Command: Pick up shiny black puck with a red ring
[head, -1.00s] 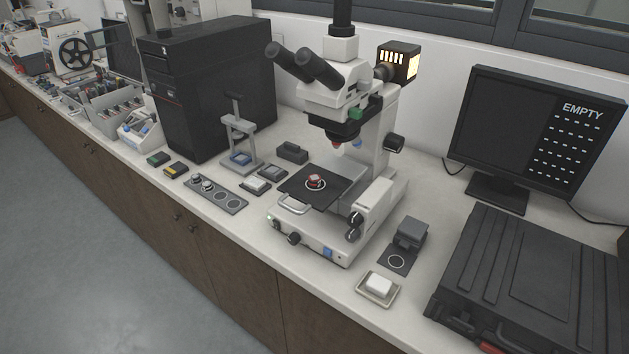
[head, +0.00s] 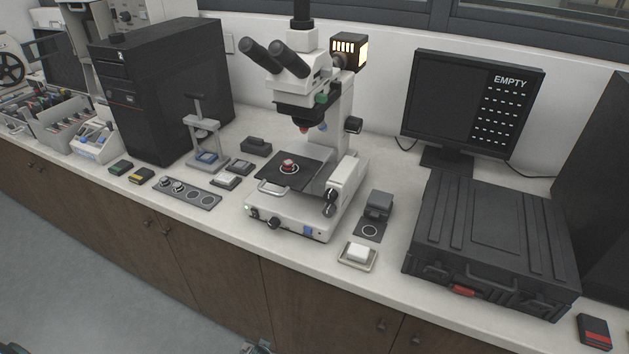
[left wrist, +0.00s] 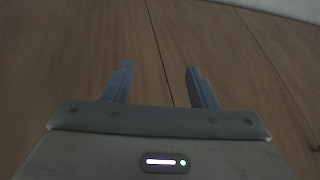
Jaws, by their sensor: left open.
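The small puck with red on it (head: 289,166) sits on the black stage plate (head: 310,176) of the white microscope (head: 290,224), below the objective. It is too small in the head view to make out its finish. My left gripper (left wrist: 158,72) is open and empty in the left wrist view, with its two fingers in front of brown cabinet doors. It is well away from the puck. My right gripper is not seen.
A holder plate (head: 187,192) with several round places lies left of the microscope. The monitor (head: 470,110) reads EMPTY. The counter's front strip is partly clear.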

